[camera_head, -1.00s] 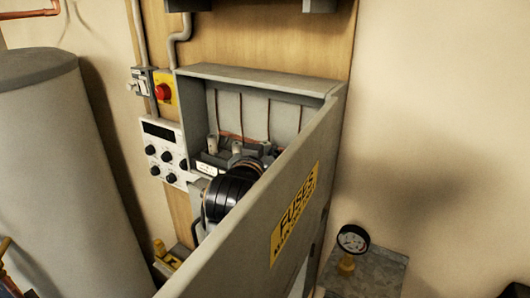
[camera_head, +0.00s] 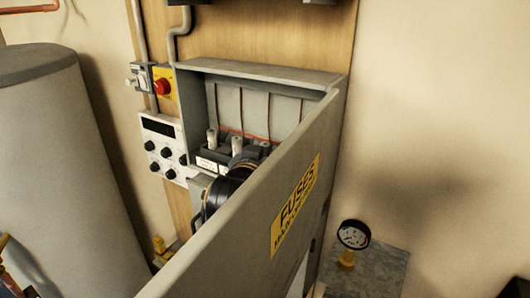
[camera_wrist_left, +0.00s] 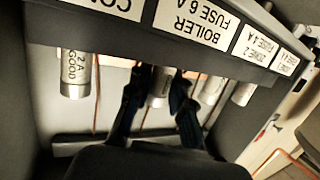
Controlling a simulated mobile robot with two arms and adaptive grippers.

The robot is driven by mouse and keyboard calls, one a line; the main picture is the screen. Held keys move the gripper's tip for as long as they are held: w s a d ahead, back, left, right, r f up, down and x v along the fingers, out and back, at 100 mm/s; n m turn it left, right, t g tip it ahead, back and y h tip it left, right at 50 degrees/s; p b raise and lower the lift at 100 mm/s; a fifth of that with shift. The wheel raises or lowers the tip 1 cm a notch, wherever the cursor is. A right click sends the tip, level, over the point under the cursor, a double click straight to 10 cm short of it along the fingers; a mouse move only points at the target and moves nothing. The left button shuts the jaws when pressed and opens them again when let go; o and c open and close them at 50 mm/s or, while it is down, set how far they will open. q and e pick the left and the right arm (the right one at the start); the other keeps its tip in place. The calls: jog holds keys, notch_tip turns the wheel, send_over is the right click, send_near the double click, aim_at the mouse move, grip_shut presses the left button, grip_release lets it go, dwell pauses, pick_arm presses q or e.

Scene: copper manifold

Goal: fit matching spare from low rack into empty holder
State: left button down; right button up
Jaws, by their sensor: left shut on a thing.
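The open grey fuse box (camera_head: 262,80) hangs on the wooden board, its door (camera_head: 255,215) marked FUSES swung towards me. Inside, pale fuses (camera_head: 212,139) stand in a dark holder row. My left gripper (camera_wrist_left: 157,92) is in the box, mostly hidden by the door in the head view. In the left wrist view its two dark fingers are shut on a fuse (camera_wrist_left: 159,88) below the upside-down label BOILER FUSE 6 A (camera_wrist_left: 196,22). A fuse reading 2 A GOOD (camera_wrist_left: 75,75) is to its left, and two more are to its right. Full seating cannot be told. The low rack cannot be made out.
A control panel with knobs (camera_head: 163,147) and a red button (camera_head: 162,87) sit left of the box. A large grey tank (camera_head: 55,160) stands at far left. A pressure gauge (camera_head: 353,235) stands on a metal box at lower right. The door limits room in front.

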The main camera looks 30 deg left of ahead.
pick_arm(q)
jog(key=shift+f, duration=0.25)
jog(key=c, duration=1.1)
grip_release()
jog(key=shift+r, duration=0.15)
notch_tip(320, 180, up, 10)
jog(key=shift+f, duration=0.1)
